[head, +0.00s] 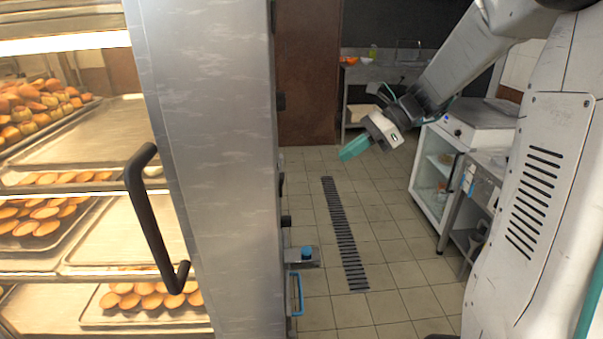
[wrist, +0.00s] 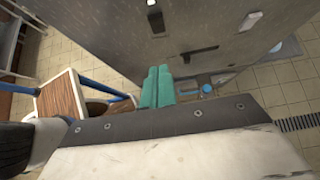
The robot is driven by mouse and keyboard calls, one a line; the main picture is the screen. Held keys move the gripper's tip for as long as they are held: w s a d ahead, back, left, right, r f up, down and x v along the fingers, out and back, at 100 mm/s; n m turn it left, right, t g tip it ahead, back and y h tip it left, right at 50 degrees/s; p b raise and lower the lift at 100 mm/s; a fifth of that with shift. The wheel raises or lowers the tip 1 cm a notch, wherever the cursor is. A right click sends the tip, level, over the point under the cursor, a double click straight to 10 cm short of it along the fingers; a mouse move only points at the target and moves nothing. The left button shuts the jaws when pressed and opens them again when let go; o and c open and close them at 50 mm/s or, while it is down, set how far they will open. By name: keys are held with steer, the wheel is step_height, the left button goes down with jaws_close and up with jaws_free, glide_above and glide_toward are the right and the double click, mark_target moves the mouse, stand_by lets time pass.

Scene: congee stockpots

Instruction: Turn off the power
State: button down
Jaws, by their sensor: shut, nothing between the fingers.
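No part is clearly identifiable as the power switch. My gripper (head: 355,148), with teal fingers, is shut and empty above the tiled floor, right of the tall steel cabinet (head: 215,150). Several dark fittings (head: 281,101) line the cabinet's right edge. In the wrist view the two teal fingers (wrist: 157,86) are together in front of a grey metal panel (wrist: 215,30). The panel bears a black bar (wrist: 200,52), a small white piece (wrist: 251,20) and a dark fitting (wrist: 155,18). I cannot tell whether the fingertips touch the panel.
Lit racks of baked goods (head: 45,225) and a black door handle (head: 150,215) are at left. A blue-topped fitting (head: 307,252) sticks out low. A glass-fronted unit (head: 433,170) stands at right. Wooden, blue-railed furniture (wrist: 62,100) is left of the fingers. The middle floor is clear.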

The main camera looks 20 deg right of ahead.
mark_target(282, 185)
steer(key=a+r+x, duration=0.1)
steer(key=r+x, duration=0.1)
steer(key=x, duration=1.1)
steer(key=shift+w+a+r, duration=0.25)
steer(key=shift+a, duration=0.1)
steer(key=shift+d, duration=0.1)
